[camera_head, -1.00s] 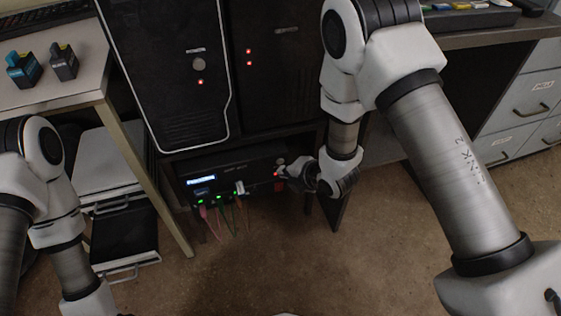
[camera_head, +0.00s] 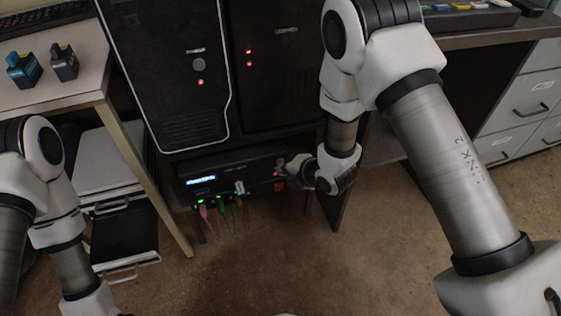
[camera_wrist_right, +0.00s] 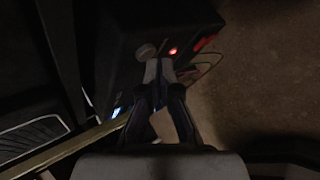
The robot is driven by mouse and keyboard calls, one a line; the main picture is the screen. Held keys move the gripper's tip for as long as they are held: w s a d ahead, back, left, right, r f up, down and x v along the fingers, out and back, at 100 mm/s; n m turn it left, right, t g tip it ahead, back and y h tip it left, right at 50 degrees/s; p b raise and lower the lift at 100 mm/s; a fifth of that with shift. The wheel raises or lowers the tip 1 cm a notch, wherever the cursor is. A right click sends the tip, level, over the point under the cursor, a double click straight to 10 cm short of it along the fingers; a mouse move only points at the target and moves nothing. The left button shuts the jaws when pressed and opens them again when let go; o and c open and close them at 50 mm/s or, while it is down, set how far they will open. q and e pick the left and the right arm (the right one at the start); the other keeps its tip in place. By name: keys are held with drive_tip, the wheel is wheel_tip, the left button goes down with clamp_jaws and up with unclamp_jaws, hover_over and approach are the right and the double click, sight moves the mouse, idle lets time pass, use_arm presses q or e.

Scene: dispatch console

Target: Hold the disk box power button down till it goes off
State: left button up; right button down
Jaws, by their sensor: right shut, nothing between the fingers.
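The disk box (camera_head: 233,172) is a black unit low under the computer towers, with a lit blue-white display (camera_head: 201,180). A round grey power button (camera_wrist_right: 145,51) shows in the right wrist view, beside a lit red light (camera_wrist_right: 173,51). The red light also shows in the head view (camera_head: 277,174). My right gripper (camera_head: 287,167) is shut and empty at the right end of the box front. In the wrist view its fingertips (camera_wrist_right: 158,68) are close to the button and light; I cannot tell whether they touch. My left gripper is out of view.
Several coloured cables (camera_head: 222,211) plug into the box's lower front, left of my right gripper. Two black towers (camera_head: 170,80) stand above. A red switch (camera_head: 279,186) is below the red light. A desk leg (camera_head: 150,180) stands left; floor in front is clear.

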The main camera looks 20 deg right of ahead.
drive_tip(key=shift+w, duration=0.35)
idle(1.6)
idle(2.6)
drive_tip(key=shift+s, duration=0.8)
drive_tip(key=s, duration=0.5)
drive_tip(key=shift+d, duration=0.1)
drive_tip(key=shift+f, duration=0.1)
